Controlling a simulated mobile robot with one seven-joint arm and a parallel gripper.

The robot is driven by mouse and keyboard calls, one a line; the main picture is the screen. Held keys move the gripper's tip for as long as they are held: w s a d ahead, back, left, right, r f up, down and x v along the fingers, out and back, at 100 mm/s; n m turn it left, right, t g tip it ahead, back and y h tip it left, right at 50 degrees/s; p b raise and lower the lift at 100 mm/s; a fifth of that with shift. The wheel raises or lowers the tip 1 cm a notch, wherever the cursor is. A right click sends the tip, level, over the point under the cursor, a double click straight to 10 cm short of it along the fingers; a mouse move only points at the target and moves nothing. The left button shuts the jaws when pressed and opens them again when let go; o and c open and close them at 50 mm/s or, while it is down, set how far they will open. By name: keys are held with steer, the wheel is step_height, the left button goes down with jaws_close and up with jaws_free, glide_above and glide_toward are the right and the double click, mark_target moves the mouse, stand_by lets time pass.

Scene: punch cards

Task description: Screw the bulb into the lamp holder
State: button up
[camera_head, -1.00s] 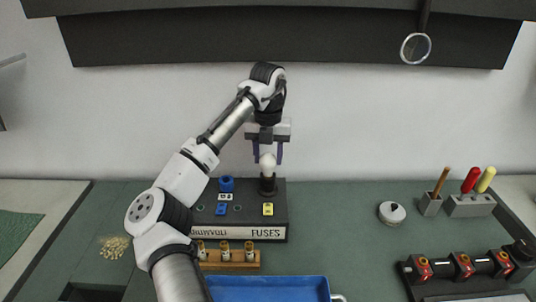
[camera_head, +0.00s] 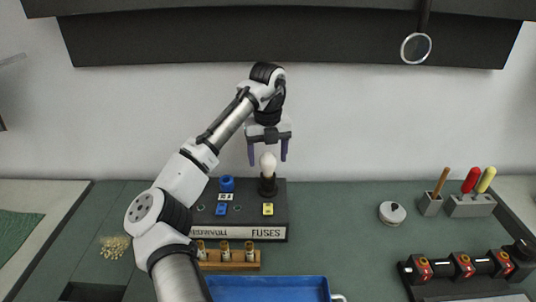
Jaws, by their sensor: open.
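The white bulb (camera_head: 268,163) stands upright in the dark lamp holder (camera_head: 268,186) on the black fuse board. My gripper (camera_head: 267,158) is above the bulb, pointing down, with its two purple fingers spread apart. The fingers are on either side of the bulb's upper part, and a gap shows between each finger and the bulb. How deep the bulb's base sits in the holder cannot be seen from here.
The fuse board (camera_head: 250,217) carries a blue knob (camera_head: 227,184) and a yellow part (camera_head: 267,209). A wooden rack (camera_head: 231,260) with several brass fuses and a blue tray (camera_head: 268,290) lie in front. A round white-topped container (camera_head: 392,212) and a tool block (camera_head: 470,206) stand right.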

steer(key=n, duration=0.5)
steer(key=shift+a+n, duration=0.1)
steer(key=shift+n, duration=0.2)
steer(key=n, duration=0.6)
steer(key=shift+s, duration=0.15)
steer(key=c, duration=1)
steer(key=m, duration=0.3)
steer(key=shift+m, duration=0.4)
steer(key=m, duration=0.7)
steer(key=shift+m, duration=0.3)
steer(key=m, duration=0.4)
steer(key=shift+d+m, duration=0.2)
steer(key=shift+m, duration=0.1)
